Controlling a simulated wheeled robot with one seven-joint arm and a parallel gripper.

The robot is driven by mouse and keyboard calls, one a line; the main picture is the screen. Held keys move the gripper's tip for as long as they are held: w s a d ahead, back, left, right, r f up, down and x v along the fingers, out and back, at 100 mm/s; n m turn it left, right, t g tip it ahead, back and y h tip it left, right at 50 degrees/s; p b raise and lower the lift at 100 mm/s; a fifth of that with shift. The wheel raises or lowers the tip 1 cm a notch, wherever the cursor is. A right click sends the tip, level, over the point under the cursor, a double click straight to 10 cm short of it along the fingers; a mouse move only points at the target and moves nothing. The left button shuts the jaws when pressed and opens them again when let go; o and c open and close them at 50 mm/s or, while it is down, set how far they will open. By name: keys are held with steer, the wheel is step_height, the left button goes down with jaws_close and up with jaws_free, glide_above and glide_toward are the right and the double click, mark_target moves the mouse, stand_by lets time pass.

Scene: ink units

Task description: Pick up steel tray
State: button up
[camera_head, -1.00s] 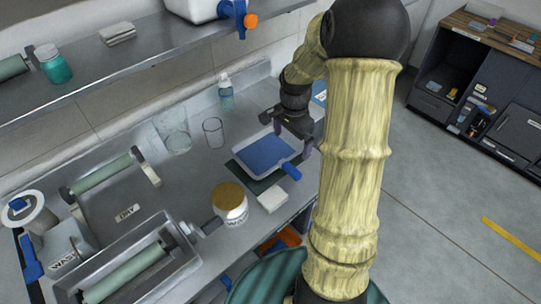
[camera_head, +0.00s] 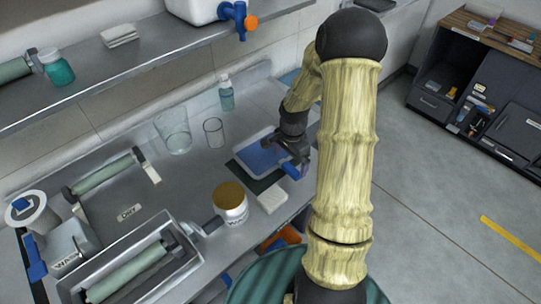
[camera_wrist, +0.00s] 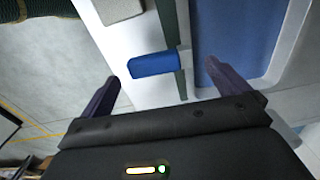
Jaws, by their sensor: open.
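The tray (camera_head: 245,167) has a pale metal rim and a blue inside. It lies on a dark green mat (camera_head: 270,184) on the bench. In the wrist view its rim (camera_wrist: 198,30) and blue floor (camera_wrist: 240,35) are at upper right. A short blue handle (camera_wrist: 155,65) sticks out at its near edge, and also shows in the head view (camera_head: 292,171). My gripper (camera_wrist: 160,75) is open and empty. Its fingers appear on either side of the blue handle, one toward the tray. In the head view my gripper (camera_head: 294,158) covers the tray's right side; contact cannot be told.
A white block (camera_head: 272,200) lies beside the mat. A jar with a golden lid (camera_head: 230,203), two glass beakers (camera_head: 214,132) and a bottle (camera_head: 226,92) stand left of the tray. Roller units (camera_head: 130,270) fill the left. A shelf (camera_head: 130,62) hangs above the back.

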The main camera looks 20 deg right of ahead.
mark_target(290, 167)
step_height(290, 167, down, 3)
steer(key=shift+f, duration=0.2)
steer(key=shift+c, duration=0.4)
steer(key=c, duration=0.8)
steer(key=shift+r, duration=0.15)
step_height(290, 167, up, 10)
steer(key=shift+b, duration=0.3)
steer(key=shift+d, duration=0.1)
